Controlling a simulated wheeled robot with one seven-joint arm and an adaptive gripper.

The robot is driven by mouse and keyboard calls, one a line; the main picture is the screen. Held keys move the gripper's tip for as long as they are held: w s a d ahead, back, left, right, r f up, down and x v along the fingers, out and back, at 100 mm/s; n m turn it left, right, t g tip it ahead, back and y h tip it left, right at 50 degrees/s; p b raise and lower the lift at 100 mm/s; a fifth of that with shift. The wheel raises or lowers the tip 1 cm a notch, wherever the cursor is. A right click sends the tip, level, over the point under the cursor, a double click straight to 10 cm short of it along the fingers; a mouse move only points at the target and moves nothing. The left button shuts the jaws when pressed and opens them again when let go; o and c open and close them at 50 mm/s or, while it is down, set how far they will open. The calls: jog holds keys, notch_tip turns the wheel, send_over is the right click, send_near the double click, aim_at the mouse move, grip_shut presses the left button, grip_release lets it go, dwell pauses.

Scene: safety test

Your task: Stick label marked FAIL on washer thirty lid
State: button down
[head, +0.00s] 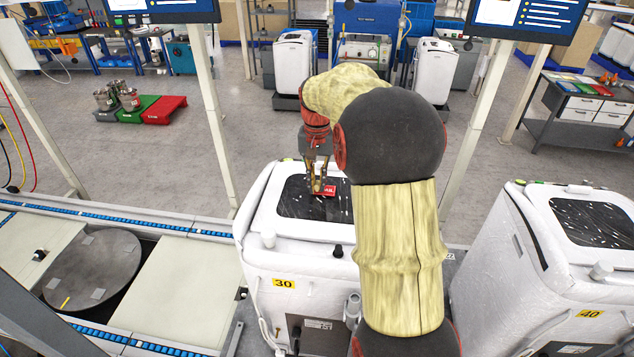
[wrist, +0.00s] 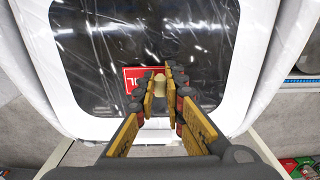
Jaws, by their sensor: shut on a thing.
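Washer thirty (head: 300,262) is a white wrapped machine with a yellow "30" tag (head: 284,283) on its front. Its lid (head: 295,200) has a dark glossy window under clear film, and the dark window (wrist: 105,45) fills much of the wrist view. My gripper (head: 318,190) points down over the lid. It is shut on a red label (head: 328,191) with white letters. In the wrist view the label (wrist: 131,80) lies flat behind the fingertips, which hide part of its lettering. A small cream piece (wrist: 159,82) shows between the fingers. The label is at or just above the window; I cannot tell if it touches.
Washer forty (head: 560,265) stands to the right, with a gap between. A conveyor with a round turntable plate (head: 92,270) lies left. A pale post (head: 212,110) rises behind washer thirty on the left. Open grey floor (head: 150,160) lies behind.

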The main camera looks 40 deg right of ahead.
jog(key=shift+f, duration=0.55)
dwell(1.4)
jog(key=c, duration=1.8)
grip_release()
jog(key=shift+r, duration=0.1)
jog(key=shift+o, duration=0.4)
jog(key=o, duration=0.4)
jog(key=shift+r, duration=0.15)
jog(key=shift+r+p, duration=2.1)
jog(key=shift+r, duration=1.25)
